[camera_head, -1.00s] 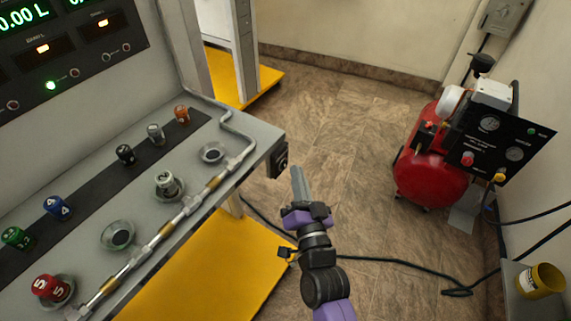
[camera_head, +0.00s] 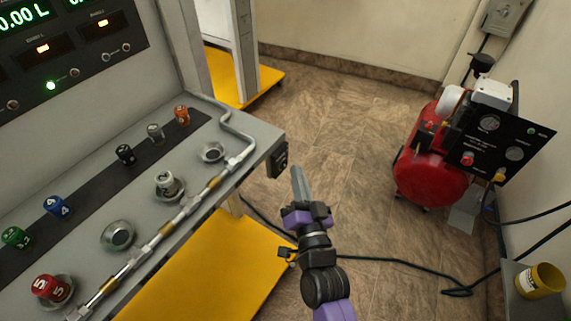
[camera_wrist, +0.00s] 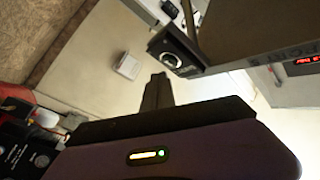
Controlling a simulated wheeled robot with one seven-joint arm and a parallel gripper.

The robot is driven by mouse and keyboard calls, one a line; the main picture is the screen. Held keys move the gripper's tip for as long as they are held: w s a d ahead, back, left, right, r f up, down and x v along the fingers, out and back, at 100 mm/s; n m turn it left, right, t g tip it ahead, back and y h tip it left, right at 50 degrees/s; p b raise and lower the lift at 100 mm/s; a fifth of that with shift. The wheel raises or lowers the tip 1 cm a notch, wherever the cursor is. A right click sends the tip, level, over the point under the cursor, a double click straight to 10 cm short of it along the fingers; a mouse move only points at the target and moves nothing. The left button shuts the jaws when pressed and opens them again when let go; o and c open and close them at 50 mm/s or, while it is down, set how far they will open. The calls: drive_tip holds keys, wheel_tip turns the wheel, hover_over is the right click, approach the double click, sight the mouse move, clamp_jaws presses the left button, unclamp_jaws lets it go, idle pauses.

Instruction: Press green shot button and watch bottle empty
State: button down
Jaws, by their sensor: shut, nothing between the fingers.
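My gripper (camera_head: 297,172) is shut and empty. It is over the floor, just right of and a little below the black switch box (camera_head: 279,159) on the bench's right end, apart from it in the picture. The wrist view shows the shut fingers (camera_wrist: 158,80) below and left of that box, which has a round metal-rimmed part (camera_wrist: 171,60). No green colour shows on it. A small green light (camera_head: 51,85) glows on the upright panel; I cannot tell if it is a button. A green numbered bottle or knob (camera_head: 15,237) is at the bench's left. No fill level is visible.
The grey bench (camera_head: 75,235) carries several coloured numbered pieces, round sockets and a metal pipe (camera_head: 165,229) along its front. A yellow platform (camera_head: 215,270) lies below. A red compressor (camera_head: 432,175) stands right, its cable crossing the floor. Floor beyond my gripper is clear.

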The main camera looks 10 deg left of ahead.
drive_tip(key=shift+a, duration=0.1)
idle(0.3)
drive_tip(key=shift+w+a+p, duration=0.15)
drive_tip(key=shift+a+p, duration=0.2)
drive_tip(key=shift+w+a, duration=0.1)
drive_tip(key=shift+a, duration=0.15)
idle(0.5)
drive_tip(key=shift+s+d+b, duration=0.25)
drive_tip(key=shift+d+b, duration=0.05)
drive_tip(key=shift+d, duration=0.4)
